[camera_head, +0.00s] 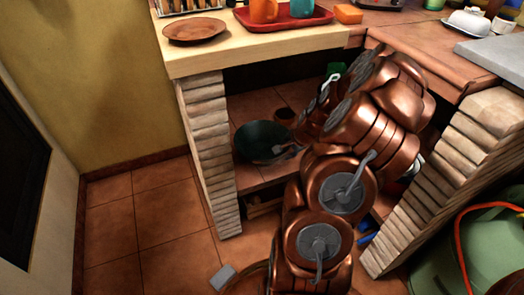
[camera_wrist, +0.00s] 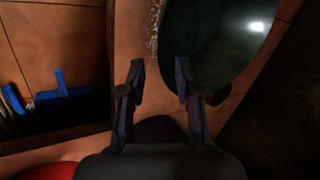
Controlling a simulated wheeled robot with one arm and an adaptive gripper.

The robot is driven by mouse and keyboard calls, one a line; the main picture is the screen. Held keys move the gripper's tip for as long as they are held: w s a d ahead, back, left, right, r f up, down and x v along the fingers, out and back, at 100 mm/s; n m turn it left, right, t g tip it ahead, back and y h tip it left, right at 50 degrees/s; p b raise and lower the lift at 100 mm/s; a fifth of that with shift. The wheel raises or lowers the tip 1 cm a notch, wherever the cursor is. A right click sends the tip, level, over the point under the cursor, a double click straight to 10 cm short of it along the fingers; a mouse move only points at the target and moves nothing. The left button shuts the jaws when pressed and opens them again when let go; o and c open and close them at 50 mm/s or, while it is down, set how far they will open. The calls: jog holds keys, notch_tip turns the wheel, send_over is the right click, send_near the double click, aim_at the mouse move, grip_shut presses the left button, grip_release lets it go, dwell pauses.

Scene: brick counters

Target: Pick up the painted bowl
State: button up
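A dark green, glossy bowl (camera_head: 258,141) sits on the tiled shelf under the counter, to the left of my arm in the head view. In the wrist view the bowl (camera_wrist: 212,38) fills the upper right, with its rim cut off by the frame. My gripper (camera_wrist: 160,72) is open and empty, its two fingers apart. The right finger overlaps the bowl's lower left edge in this view; I cannot tell whether it touches. In the head view my arm hides most of the gripper.
Brick pillars (camera_head: 208,150) flank the opening. The wooden counter (camera_head: 250,45) above carries a brown plate (camera_head: 195,30) and a red tray (camera_head: 285,20). Blue items (camera_wrist: 62,92) lie left in the wrist view.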

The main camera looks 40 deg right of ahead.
jog(key=shift+a+b+x, duration=0.2)
jog(key=shift+b+x, duration=1.25)
jog(key=shift+x, duration=2.1)
jog(key=shift+w+r, duration=0.1)
grip_shut()
